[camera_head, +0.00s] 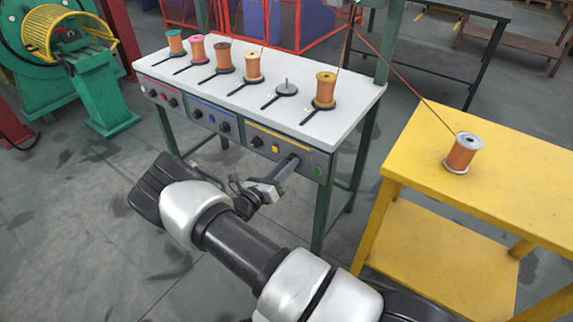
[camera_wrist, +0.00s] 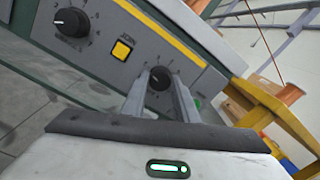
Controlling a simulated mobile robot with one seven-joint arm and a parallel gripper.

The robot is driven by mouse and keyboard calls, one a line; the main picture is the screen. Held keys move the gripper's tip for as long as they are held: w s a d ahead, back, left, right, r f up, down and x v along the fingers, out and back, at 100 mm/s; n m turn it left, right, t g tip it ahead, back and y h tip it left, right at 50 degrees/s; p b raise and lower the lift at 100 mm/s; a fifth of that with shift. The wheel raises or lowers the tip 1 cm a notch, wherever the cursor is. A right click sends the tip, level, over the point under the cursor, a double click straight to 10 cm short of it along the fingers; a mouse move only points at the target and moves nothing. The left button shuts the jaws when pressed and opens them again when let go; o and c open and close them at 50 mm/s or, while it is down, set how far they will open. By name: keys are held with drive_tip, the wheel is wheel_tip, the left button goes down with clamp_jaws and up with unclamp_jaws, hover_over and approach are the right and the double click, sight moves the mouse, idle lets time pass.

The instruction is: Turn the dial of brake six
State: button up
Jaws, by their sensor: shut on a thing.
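The dial of brake six (camera_wrist: 159,78) is a round black knob at the right end of the yellow-striped panel section, with white scale marks around it in the wrist view. My gripper (camera_wrist: 161,86) has its two grey fingers on either side of this knob and is shut on it. In the head view my gripper (camera_head: 291,161) reaches the front panel of the white bench (camera_head: 250,100), and the fingers hide the dial there. I cannot read the dial's pointer setting for certain.
Another black dial (camera_wrist: 72,22) and a yellow button (camera_wrist: 122,49) lie left of the fingers; a green button (camera_head: 318,171) is close on the right. Thread spools (camera_head: 325,90) and one bare peg (camera_head: 287,88) are on the bench. A yellow table (camera_head: 500,150) bearing a spool (camera_head: 462,153) stands right.

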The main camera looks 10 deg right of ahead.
drive_tip(key=shift+f+n+p, duration=0.1)
drive_tip(key=shift+n+p, duration=0.3)
drive_tip(key=shift+n, duration=3.4)
drive_tip(key=o, duration=1.1)
drive_tip(key=shift+c, duration=0.2)
drive_tip(key=shift+t, duration=0.3)
drive_tip(key=shift+s+a, duration=0.1)
drive_tip(key=r+p+v, duration=0.1)
drive_tip(key=p+v, duration=0.1)
drive_tip(key=v, duration=1.5)
drive_tip(key=shift+f, duration=0.3)
